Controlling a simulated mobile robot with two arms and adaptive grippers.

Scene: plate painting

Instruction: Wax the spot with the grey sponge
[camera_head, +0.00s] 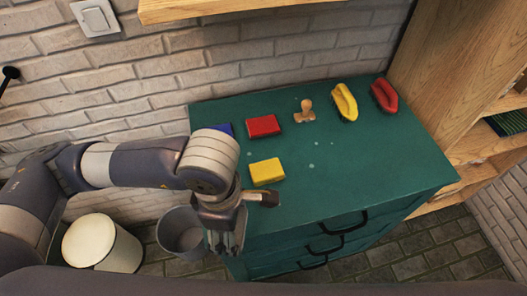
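No grey sponge shows clearly in the head view. On the green cabinet top (385,170) lie a red sponge (263,126), a yellow sponge (267,172) and a blue sponge (226,129) partly hidden by my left arm. Small pale spots (313,167) show on the bare green top right of the yellow sponge. My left gripper (226,243) points down at the cabinet's front left edge, with its fingers seen from above. I cannot tell whether it is open or holds anything. My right gripper is not in view.
A grey bin (178,235) and a cream bin (90,243) stand on the floor at left. The top's right front is clear.

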